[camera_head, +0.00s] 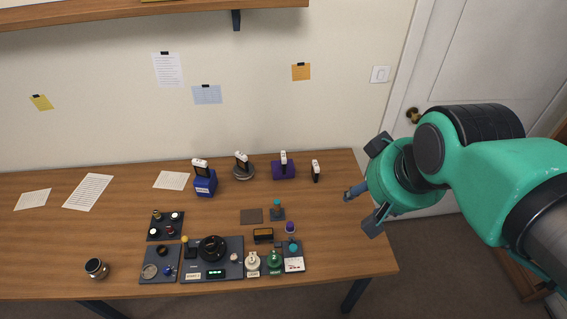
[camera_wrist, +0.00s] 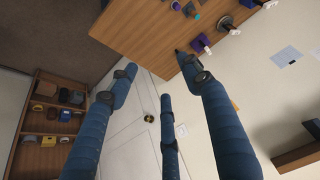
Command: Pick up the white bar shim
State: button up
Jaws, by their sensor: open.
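Several small upright pieces with white tops stand along the back of the table. One is on a blue block (camera_head: 205,184), one on a round grey base (camera_head: 243,173), one on a purple block (camera_head: 283,171), and a dark one with a white top (camera_head: 315,168) stands alone at the right. I cannot tell which, if any, is the white bar shim.
The wooden table (camera_head: 340,240) has free room at its right end. A jar (camera_head: 96,268) stands front left. A shelf (camera_wrist: 48,118) shows in the wrist view.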

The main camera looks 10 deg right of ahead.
jog(key=w+a+f, duration=0.1)
jog(key=w+a, duration=0.1)
jog(key=w, duration=1.2)
jog(key=g, duration=0.1)
send_over(285, 158)
jog(key=s, duration=0.4)
notch_tip(285, 158, down, 27)
jog(key=shift+w+r+b, duration=0.15)
jog(key=shift+r+b, duration=0.05)
jog(key=shift+b, duration=0.2)
jog(key=shift+f, duration=0.1)
jog(key=b+x, duration=0.1)
jog(key=x, duration=0.7)
jog(key=shift+w+f, duration=0.1)
jog(key=shift+f, duration=0.1)
jog(key=shift+f, duration=0.1)
